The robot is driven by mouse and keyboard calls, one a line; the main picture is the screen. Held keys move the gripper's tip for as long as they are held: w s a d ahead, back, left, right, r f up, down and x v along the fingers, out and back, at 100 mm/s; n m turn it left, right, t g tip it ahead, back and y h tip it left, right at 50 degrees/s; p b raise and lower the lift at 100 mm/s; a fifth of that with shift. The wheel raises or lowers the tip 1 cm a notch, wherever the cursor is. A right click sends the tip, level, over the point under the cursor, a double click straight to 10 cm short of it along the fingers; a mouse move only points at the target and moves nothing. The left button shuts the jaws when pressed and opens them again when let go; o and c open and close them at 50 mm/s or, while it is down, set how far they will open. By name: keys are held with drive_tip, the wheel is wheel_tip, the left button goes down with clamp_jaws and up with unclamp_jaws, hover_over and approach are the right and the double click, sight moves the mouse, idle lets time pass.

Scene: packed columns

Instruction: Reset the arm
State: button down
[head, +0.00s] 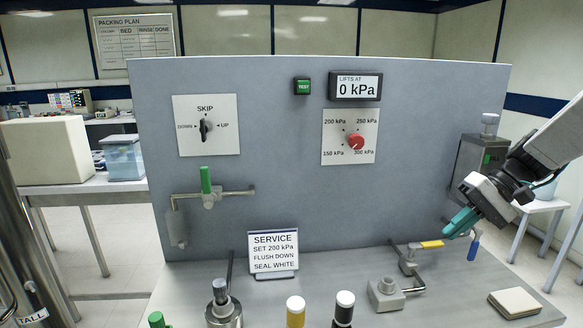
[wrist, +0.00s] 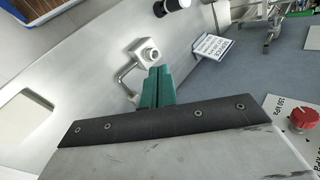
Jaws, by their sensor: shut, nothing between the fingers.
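My gripper (head: 460,222) shows at the right of the head view, in front of the grey panel and above the bench. Its teal fingers are together and empty, pointing down and left. The fingers (wrist: 157,88) also show in the middle of the wrist view, closed side by side. In the head view they appear close to a valve with a yellow handle (head: 431,244) and a blue handle (head: 475,244); I cannot tell whether they touch.
The panel holds a SKIP knob (head: 205,129), a red pressure dial (head: 355,141) pointing near 300 kPa, and a 0 kPa display (head: 356,88). A green-handled valve (head: 206,181) is upright. A service card (head: 273,252), capped columns (head: 296,312) and a pale pad (head: 515,302) stand on the bench.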

drive_tip(key=s+a+n+h, duration=0.1)
drive_tip(key=s+a+h, duration=0.1)
drive_tip(key=s+a, duration=0.2)
drive_tip(key=s+a+h, duration=0.3)
drive_tip(key=s+a, duration=0.1)
drive_tip(key=s, duration=0.6)
drive_tip(key=s+a+n+t+h, duration=0.1)
drive_tip(key=s+a+h, duration=0.2)
drive_tip(key=s, duration=0.4)
drive_tip(key=shift+s+a+r+n, duration=0.25)
drive_tip(key=shift+a+r+n, duration=0.05)
drive_tip(key=shift+a, duration=0.3)
